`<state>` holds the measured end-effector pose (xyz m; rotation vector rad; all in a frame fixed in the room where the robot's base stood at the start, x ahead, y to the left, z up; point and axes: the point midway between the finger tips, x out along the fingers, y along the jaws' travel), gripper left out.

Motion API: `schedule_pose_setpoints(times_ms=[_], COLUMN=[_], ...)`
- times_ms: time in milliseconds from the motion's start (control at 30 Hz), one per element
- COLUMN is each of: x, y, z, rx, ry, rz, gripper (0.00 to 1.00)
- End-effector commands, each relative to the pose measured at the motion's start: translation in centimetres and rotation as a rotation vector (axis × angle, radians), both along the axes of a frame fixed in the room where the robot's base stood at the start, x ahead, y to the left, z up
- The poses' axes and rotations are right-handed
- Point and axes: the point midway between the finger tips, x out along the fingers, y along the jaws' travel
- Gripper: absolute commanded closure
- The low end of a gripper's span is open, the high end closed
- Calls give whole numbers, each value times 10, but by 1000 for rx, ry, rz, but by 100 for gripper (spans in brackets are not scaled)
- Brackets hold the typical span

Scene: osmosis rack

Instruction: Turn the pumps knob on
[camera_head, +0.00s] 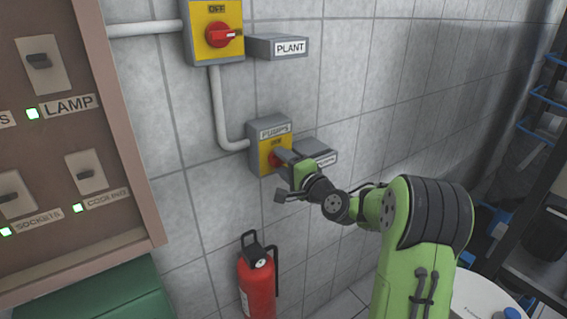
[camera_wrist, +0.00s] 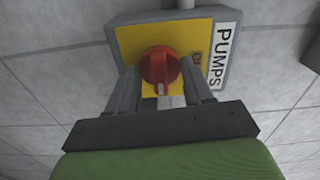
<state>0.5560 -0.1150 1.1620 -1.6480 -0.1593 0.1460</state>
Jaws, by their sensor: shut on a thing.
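The pumps knob (camera_wrist: 160,68) is a red rotary knob on a yellow plate of a grey switch box (camera_head: 268,129) labelled PUMPS on the tiled wall. In the wrist view its white mark points down, toward my gripper's base. My gripper (camera_wrist: 160,80) has one finger on each side of the knob and is shut on it. In the head view my gripper (camera_head: 281,158) reaches the lower part of the box and hides most of the knob. Part of the lettering on the yellow plate is hidden by a finger.
Above is a similar PLANT switch with a red knob (camera_head: 221,35) and grey box (camera_head: 277,46). A conduit (camera_head: 219,105) joins the boxes. A switch panel (camera_head: 75,240) is at left. A fire extinguisher (camera_head: 258,283) stands below. A dark rack (camera_head: 535,205) is at right.

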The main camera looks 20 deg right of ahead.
Motion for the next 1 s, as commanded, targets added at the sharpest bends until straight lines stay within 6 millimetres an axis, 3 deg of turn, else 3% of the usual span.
schedule_pose_setpoints(times_ms=[167,200,333,667,767,1000], x=[0,0,0,-4,-21,-87], y=[-1,-1,-1,-2,-5,-19], z=[-1,-1,-1,-1,-2,-3], rx=[2,2,1,0,-1,1], ry=[2,2,2,1,3,2], rz=[-1,-1,-1,-1,-3,-8], gripper=[80,45,25,24,24,24])
